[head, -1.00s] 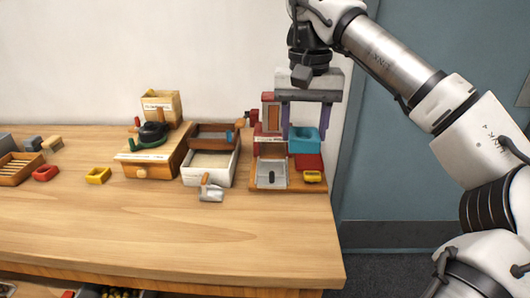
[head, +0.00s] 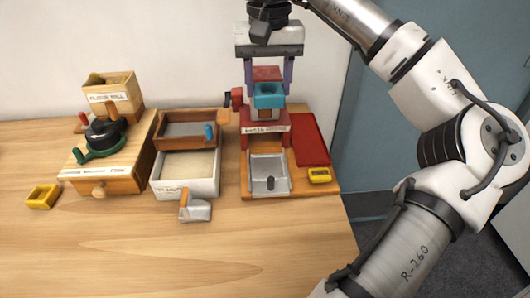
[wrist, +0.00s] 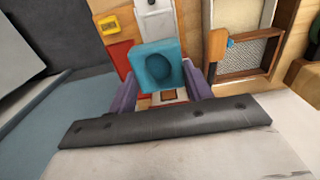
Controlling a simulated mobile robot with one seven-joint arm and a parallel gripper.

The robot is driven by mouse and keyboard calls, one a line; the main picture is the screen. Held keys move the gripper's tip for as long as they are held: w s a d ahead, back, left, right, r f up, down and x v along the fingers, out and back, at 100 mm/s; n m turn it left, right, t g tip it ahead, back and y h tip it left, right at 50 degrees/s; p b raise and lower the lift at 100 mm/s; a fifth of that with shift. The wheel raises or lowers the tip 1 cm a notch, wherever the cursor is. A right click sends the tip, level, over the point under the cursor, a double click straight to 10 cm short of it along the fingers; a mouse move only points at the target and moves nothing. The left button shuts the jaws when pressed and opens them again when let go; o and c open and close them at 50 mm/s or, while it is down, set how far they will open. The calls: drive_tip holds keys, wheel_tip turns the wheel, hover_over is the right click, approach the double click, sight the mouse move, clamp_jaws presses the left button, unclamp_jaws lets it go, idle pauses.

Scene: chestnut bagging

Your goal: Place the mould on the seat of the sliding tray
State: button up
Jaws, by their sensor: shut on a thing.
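The mould is a teal block with a round hollow (head: 269,95). My gripper (head: 268,84) is shut on it, with one purple finger on each side. In the head view the mould shows in front of the red press column, above the press's white label. In the wrist view the mould (wrist: 158,68) hangs between the fingers (wrist: 163,88), its hollow facing the camera. The sliding tray (head: 268,163) is a grey metal plate with a dark knob, low on the wooden press base. Part of the tray (wrist: 155,20) shows beyond the mould in the wrist view. The mould is apart from it.
A red panel (head: 309,140) and a yellow timer (head: 319,175) are right of the tray. Left stand a white box (head: 186,189), a wooden sieve box (head: 163,142) and the mill (head: 135,160). A scoop (head: 197,210) lies in front.

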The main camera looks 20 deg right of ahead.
sight(268, 164)
wheel_tip(268, 164, down, 17)
drive_tip(key=shift+f+p, duration=0.15)
drive_tip(key=shift+p, duration=0.7)
drive_tip(key=shift+f, duration=0.1)
drive_tip(key=shift+f, duration=0.15)
drive_tip(key=o, duration=1)
drive_tip(key=shift+r, duration=0.2)
wheel_tip(268, 164, up, 12)
drive_tip(key=b, duration=0.1)
